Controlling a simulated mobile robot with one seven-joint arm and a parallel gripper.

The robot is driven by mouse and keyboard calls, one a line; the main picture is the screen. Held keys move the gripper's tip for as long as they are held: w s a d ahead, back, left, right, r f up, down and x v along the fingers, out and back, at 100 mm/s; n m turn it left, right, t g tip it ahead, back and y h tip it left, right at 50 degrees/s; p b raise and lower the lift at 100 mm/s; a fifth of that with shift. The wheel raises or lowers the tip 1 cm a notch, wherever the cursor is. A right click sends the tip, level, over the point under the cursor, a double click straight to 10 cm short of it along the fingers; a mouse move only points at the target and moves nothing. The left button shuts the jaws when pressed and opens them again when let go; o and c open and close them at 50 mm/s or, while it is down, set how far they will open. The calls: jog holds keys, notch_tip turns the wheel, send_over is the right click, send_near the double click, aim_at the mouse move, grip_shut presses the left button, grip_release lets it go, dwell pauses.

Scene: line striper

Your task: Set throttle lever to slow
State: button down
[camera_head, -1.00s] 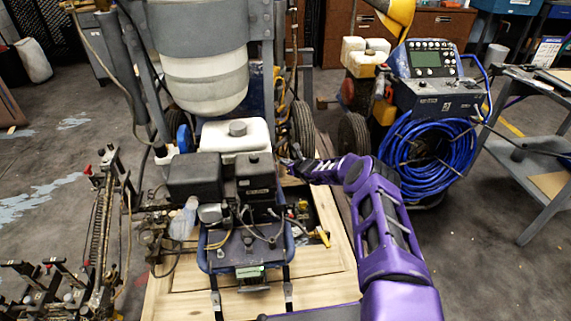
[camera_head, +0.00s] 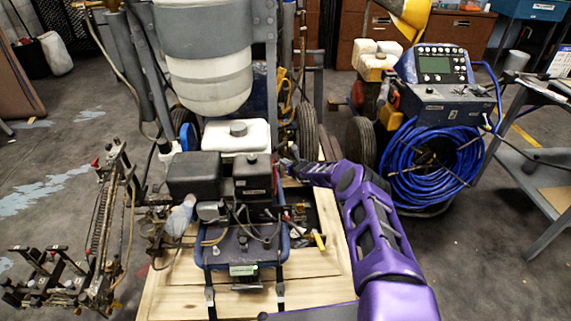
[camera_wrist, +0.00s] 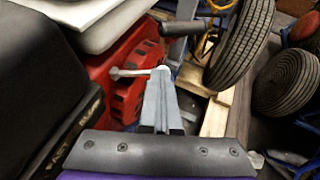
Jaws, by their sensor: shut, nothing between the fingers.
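The line striper's engine (camera_head: 253,177) is black on top, beside a white fuel tank (camera_head: 236,137). In the wrist view, its red housing (camera_wrist: 118,94) lies just beyond my fingers. A thin metal lever (camera_wrist: 131,73) with a rounded end sticks out leftward in front of the red housing. I cannot tell for sure that it is the throttle lever. My gripper (camera_wrist: 162,76) is shut and empty, its tips at the lever's right end; contact is unclear. In the head view, my gripper (camera_head: 287,167) is at the engine's right side, and the lever cannot be made out.
A black tyre (camera_wrist: 240,42) and a dark cylindrical handle (camera_wrist: 183,28) are close beyond the fingers. Black engine covers (camera_wrist: 40,80) crowd the left. A cart with a blue hose (camera_head: 432,165) stands to the right, with open floor before it.

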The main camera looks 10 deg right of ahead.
jog(key=shift+w, duration=0.35)
jog(key=shift+s+p, duration=0.15)
jog(key=shift+p, duration=0.4)
jog(key=shift+s+a+r+p, duration=0.15)
jog(key=shift+s+p, duration=0.4)
jog(key=shift+p, duration=0.9)
jog(key=shift+s+f, duration=0.1)
jog(key=shift+f, duration=0.1)
